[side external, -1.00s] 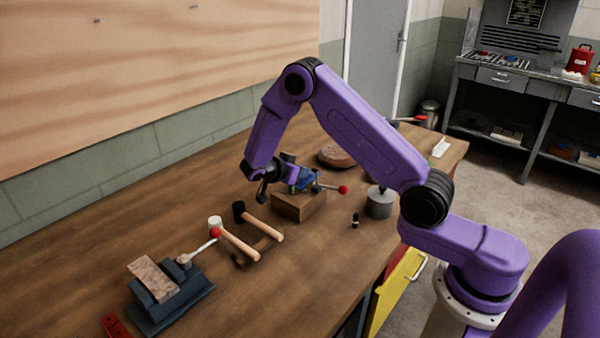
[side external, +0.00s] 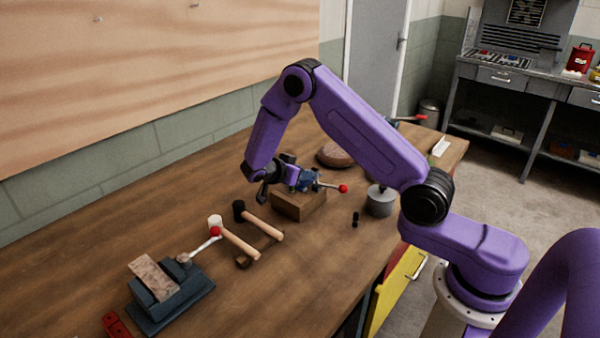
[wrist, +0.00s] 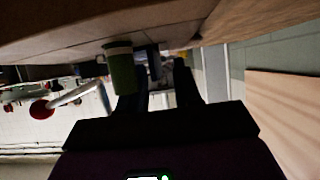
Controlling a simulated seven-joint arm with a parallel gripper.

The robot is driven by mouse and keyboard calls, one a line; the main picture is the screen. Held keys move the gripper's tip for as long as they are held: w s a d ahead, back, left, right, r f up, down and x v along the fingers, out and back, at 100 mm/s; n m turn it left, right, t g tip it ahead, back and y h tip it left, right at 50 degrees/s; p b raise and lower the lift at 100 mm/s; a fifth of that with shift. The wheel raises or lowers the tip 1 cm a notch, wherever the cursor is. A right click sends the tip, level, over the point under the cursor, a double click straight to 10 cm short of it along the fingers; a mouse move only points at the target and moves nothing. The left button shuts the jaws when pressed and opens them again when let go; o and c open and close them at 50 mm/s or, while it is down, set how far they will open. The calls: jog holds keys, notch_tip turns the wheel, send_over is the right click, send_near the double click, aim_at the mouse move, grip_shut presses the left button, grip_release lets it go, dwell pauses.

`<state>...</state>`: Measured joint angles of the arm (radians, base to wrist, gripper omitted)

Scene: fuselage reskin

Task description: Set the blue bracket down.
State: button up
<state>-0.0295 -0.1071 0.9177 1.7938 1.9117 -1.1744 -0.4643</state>
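My gripper (side external: 291,177) reaches in from the left over a wooden block (side external: 299,205) on the workbench. A small blue piece (side external: 308,181) is right at its fingertips, above or on the block; I cannot tell whether it is the bracket alone or part of a clamp. A lever with a red ball (side external: 343,188) sticks out to its right. In the wrist view my two dark fingers (wrist: 158,78) stand apart, with a dark blue shape (wrist: 153,62) between or beyond their tips. Contact with it is not clear.
A green cylinder (wrist: 122,72) is close to the left finger in the wrist view. Two mallets (side external: 240,243) lie in front of the block. A blue vise (side external: 170,298) is at front left, a grey cylinder (side external: 380,202) at right, and a round brown piece (side external: 333,156) behind.

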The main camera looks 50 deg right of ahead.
jog(key=v, duration=1.7)
jog(key=shift+a, duration=0.3)
